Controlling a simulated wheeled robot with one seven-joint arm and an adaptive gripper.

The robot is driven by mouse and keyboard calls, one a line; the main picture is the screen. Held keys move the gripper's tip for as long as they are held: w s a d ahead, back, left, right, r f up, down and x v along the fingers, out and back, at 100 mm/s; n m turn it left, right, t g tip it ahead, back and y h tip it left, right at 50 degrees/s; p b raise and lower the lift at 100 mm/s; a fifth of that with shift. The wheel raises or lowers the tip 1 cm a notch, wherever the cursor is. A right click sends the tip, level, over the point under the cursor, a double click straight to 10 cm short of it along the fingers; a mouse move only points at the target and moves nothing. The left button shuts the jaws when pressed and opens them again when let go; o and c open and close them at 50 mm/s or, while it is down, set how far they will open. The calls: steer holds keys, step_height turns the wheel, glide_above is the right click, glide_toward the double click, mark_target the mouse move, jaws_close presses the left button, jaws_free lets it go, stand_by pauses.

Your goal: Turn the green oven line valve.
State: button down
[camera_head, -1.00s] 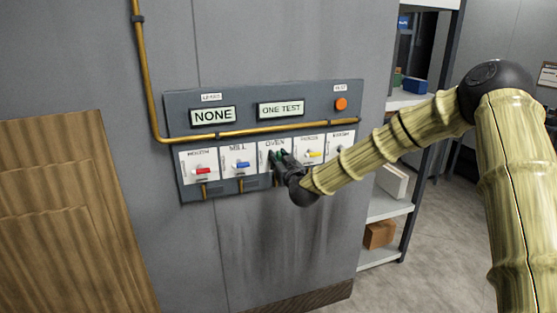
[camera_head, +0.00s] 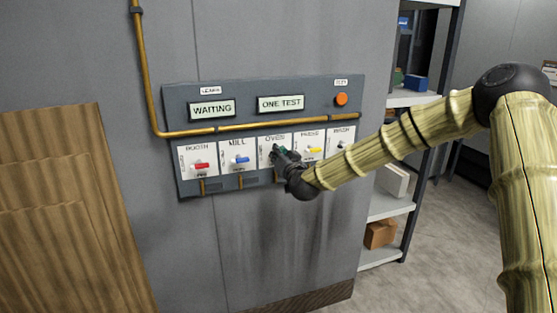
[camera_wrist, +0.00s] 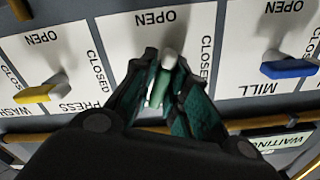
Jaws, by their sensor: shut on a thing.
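The green oven line valve (camera_wrist: 158,90) sits on the OVEN plate (camera_head: 266,141), middle of the wall panel's row. In the wrist view, which is upside down, its green handle lies between my gripper's two teal-padded fingers (camera_wrist: 165,85), with a pale knob just beyond the tips. My gripper (camera_head: 280,153) is shut on the handle. The handle looks roughly upright in the wrist view, unlike the sideways blue handle. The fingers partly hide it, so its exact angle is unclear. OPEN and CLOSED are printed on the plate.
The blue mill valve (camera_head: 240,160) and yellow press valve (camera_head: 314,150) flank it closely; the red booth valve (camera_head: 201,166) is farther left. A brass pipe (camera_head: 240,128) runs just above. Displays read WAITING (camera_head: 212,108) and ONE TEST (camera_head: 281,103). An orange button (camera_head: 341,99) is upper right.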

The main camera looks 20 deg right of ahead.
steer(key=m+b, duration=0.1)
steer(key=m, duration=0.1)
steer(key=m+b, duration=0.3)
steer(key=m, duration=0.1)
steer(key=shift+d+f+m, duration=0.2)
steer(key=shift+f+m, duration=0.1)
steer(key=m+b, duration=0.3)
steer(key=m, duration=0.1)
steer(key=shift+f, duration=0.1)
steer(key=shift+m+b, duration=1)
steer(key=shift+m, duration=0.3)
steer(key=c, duration=1.5)
jaws_free()
steer(key=shift+d, duration=0.1)
steer(key=shift+s, duration=0.15)
steer(key=s, duration=1.1)
steer(key=shift+s+d, duration=0.15)
steer(key=shift+s, duration=0.25)
